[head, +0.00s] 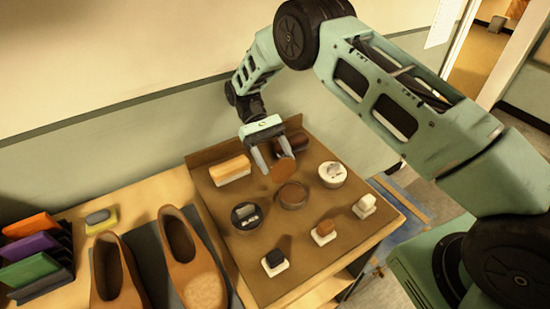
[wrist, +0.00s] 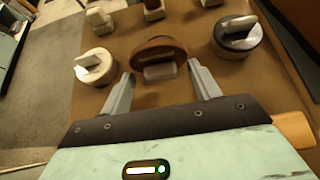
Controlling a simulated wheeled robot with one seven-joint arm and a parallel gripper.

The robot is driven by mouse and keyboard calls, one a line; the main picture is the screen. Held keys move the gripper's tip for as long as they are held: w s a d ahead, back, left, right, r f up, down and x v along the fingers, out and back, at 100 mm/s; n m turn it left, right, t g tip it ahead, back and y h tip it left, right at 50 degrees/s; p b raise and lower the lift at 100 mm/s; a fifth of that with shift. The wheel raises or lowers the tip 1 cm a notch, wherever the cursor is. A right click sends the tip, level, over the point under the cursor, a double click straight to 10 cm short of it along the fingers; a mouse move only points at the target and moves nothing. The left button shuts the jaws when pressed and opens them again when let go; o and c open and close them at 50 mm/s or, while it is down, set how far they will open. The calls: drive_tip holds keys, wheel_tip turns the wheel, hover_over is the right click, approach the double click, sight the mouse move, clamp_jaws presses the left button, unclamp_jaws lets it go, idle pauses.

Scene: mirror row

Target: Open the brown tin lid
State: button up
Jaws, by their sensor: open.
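The brown tin (head: 292,196) sits in the middle of a brown board. Its brown lid (head: 284,170) stands tilted up at the tin's far side, its round face towards the head camera. In the wrist view the lid (wrist: 160,46) shows from behind, with a grey knob (wrist: 160,72) towards me. My gripper (head: 272,156) is open above the far side of the tin. In the wrist view my fingers (wrist: 162,88) lie either side of the knob with gaps; I see no grip on it. The lid hides part of the tin in the wrist view.
A white tin (head: 332,175) and a black tin (head: 246,215) flank the brown one. Several small brushes (head: 323,232) stand in front. A tan block (head: 230,170) and a dark brush (head: 291,143) lie behind. Brown shoes (head: 194,262) stand left of the board.

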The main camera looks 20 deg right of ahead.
wheel_tip(320, 180, up, 10)
drive_tip(key=b, duration=0.2)
drive_tip(key=shift+f, duration=0.15)
drive_tip(key=shift+s, duration=0.1)
idle(0.4)
